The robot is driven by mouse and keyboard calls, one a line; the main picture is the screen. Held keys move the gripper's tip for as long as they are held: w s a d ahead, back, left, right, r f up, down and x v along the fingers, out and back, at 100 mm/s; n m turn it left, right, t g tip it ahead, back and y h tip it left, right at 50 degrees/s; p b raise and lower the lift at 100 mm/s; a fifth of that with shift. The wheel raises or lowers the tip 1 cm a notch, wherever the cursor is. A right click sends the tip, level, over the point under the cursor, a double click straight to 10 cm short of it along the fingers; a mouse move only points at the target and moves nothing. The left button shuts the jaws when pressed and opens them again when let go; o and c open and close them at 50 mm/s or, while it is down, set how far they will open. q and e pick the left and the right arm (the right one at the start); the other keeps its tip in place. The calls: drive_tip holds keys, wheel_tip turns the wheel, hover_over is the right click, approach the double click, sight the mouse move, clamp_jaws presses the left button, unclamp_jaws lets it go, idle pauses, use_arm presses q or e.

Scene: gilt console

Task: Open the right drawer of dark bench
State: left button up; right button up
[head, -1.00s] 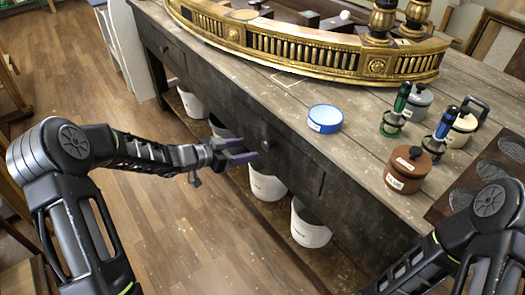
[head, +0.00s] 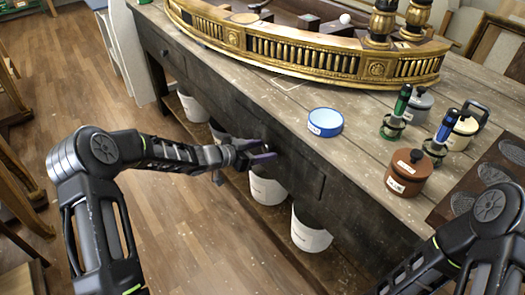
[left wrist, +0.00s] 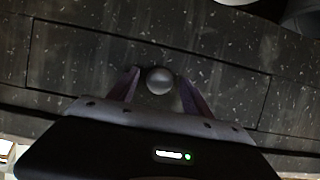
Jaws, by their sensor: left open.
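The dark bench (head: 345,192) runs diagonally across the head view, with a worn plank top. Its right drawer (left wrist: 75,58) shows in the left wrist view as a dark speckled front outlined by thin seams, and it looks closed. A round knob (left wrist: 159,81) sits on that front. My left gripper (left wrist: 158,88) is open, with one finger on each side of the knob; I cannot tell whether they touch it. In the head view the left gripper (head: 268,151) is at the bench front and largely hides the knob. My right gripper is out of view; only my right arm shows.
White buckets (head: 311,229) stand on the shelf under the bench. On top are a gilt curved piece (head: 300,50), a blue bowl (head: 325,122), a brown pot (head: 408,172) and green and blue tools (head: 398,105). The wooden floor left of the bench is open.

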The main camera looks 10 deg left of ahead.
use_arm(q)
drive_tip(key=shift+d, duration=0.1)
drive_tip(key=shift+c, duration=0.6)
clamp_jaws()
idle(0.8)
